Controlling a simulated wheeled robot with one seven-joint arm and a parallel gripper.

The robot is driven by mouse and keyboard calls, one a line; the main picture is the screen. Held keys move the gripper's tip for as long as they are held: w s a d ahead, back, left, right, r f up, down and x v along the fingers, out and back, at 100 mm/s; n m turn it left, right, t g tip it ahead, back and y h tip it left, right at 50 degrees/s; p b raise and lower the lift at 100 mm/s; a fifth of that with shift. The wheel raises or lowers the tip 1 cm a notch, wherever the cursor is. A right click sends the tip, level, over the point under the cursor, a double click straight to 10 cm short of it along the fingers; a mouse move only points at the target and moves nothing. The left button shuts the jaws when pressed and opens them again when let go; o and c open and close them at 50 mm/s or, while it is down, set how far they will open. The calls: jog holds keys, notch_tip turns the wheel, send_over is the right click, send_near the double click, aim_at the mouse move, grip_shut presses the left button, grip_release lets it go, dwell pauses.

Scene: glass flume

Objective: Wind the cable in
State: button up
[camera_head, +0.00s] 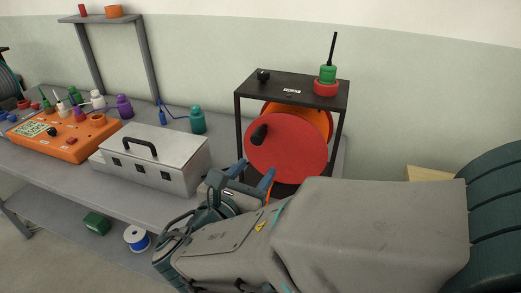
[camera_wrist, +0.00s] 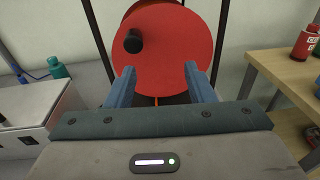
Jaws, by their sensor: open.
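A cable reel with a red disc face (camera_head: 290,150) hangs in a black frame (camera_head: 240,120) on the bench. A black crank knob (camera_head: 259,134) sticks out from the disc's left side; it also shows in the wrist view (camera_wrist: 133,41). A strand of orange cable (camera_head: 269,192) hangs below the disc. My gripper (camera_head: 254,174) is in front of the disc's lower part. In the wrist view my gripper (camera_wrist: 160,82) has its two blue fingers apart with nothing held between them, below the knob. The far side of the reel is mostly hidden.
A grey metal box with a handle (camera_head: 150,165) stands left of the reel. An orange panel (camera_head: 65,135) with several bottles lies farther left. A green and red item with a black rod (camera_head: 327,75) stands atop the frame. A wooden shelf (camera_wrist: 285,70) is at right.

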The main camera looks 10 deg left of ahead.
aim_at(255, 142)
jog(key=w, duration=0.4)
jog(key=w+a+n+y, duration=0.1)
jog(key=w, duration=0.3)
jog(key=w+a+n+t, duration=0.1)
jog(key=w, duration=0.3)
jog(key=shift+w+f+y, duration=0.1)
jog(key=shift+w+y, duration=0.1)
jog(key=shift+y, duration=0.2)
grip_shut()
jog(key=shift+a, duration=0.1)
